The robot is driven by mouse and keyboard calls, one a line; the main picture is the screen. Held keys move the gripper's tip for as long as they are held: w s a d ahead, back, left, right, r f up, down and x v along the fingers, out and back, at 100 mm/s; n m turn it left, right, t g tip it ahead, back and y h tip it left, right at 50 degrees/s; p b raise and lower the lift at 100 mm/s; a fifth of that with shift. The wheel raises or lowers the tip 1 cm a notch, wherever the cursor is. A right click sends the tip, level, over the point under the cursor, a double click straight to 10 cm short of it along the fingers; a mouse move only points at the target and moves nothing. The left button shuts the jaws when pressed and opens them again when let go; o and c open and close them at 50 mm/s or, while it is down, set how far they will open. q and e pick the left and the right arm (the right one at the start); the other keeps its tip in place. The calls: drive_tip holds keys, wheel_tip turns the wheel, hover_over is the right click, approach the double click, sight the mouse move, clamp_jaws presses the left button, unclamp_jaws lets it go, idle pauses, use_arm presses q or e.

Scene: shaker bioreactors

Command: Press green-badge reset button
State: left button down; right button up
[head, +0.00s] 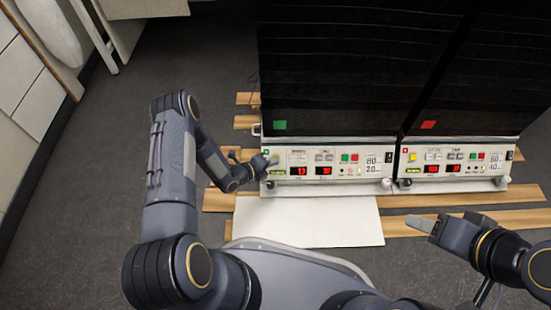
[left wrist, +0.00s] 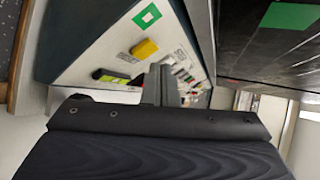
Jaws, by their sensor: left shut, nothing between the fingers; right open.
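The green-badge shaker has a dark cabinet with a green square badge (head: 280,125) above a white control panel (head: 330,180). The badge also shows in the left wrist view (left wrist: 287,16). My left gripper (head: 268,163) is at the panel's left end, shut and empty. In the left wrist view its fingers (left wrist: 160,84) point at the panel, just right of and below a yellow button (left wrist: 145,48). A green-framed square mark (left wrist: 147,16) is beside that button. I cannot tell whether the fingertips touch the panel. Button labels are unreadable. My right gripper (head: 422,224) is open and empty, low at the right.
A second shaker with a red badge (head: 428,125) and a similar panel (head: 455,170) stands close on the right. A white board (head: 308,222) and wooden planks (head: 480,222) lie in front. Grey floor (head: 100,215) is open at left.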

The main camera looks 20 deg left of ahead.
idle(0.6)
use_arm(q)
drive_tip(key=shift+w+a+f+b, duration=0.1)
drive_tip(key=shift+w+f+b, duration=0.25)
drive_tip(key=shift+b, duration=0.25)
drive_tip(key=shift+w+a+f, duration=0.1)
drive_tip(key=shift+w+f, duration=0.1)
drive_tip(key=shift+w, duration=0.05)
idle(0.5)
idle(0.4)
drive_tip(key=shift+s+d+r+p, duration=0.2)
drive_tip(key=shift+s+r+p, duration=0.35)
drive_tip(key=shift+s, duration=0.1)
